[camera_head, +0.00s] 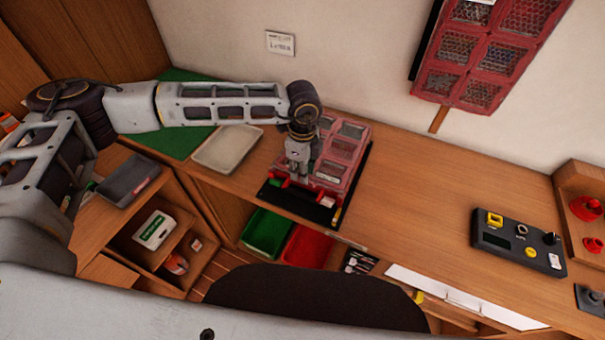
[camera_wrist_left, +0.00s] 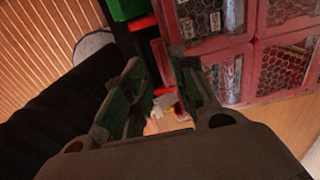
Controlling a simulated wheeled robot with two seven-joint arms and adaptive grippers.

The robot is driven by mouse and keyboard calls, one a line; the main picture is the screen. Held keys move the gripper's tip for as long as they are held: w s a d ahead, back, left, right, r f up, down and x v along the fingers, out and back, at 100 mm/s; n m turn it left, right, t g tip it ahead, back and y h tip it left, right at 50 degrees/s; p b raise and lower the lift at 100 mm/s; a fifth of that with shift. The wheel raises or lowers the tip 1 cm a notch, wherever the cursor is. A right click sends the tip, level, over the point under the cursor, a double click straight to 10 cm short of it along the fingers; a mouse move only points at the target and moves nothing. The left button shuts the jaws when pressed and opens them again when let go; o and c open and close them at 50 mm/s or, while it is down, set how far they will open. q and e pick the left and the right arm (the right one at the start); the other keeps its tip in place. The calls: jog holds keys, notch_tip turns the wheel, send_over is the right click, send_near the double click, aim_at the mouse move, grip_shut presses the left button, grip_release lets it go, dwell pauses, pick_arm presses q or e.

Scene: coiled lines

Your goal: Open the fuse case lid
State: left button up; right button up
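The fuse case (camera_head: 345,142) is a red-framed case with clear windows on the wooden bench, and its lid looks shut. It also shows at the upper right of the left wrist view (camera_wrist_left: 262,65). A black strip (camera_head: 300,203) with red pieces lies along its front edge. My left gripper (camera_head: 296,180) points down at the case's front left edge and hides part of it. In the left wrist view its two fingers (camera_wrist_left: 163,92) stand apart with a gap between them, beside the case. I cannot tell whether a finger touches it. My right gripper is not in view.
A similar red panel (camera_head: 487,50) hangs on the wall. A black control box (camera_head: 518,243) stands at the right. Green (camera_head: 266,232) and red bins sit below the bench edge.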

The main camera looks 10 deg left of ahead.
pick_arm(q)
jog(key=shift+f, duration=1.4)
grip_shut()
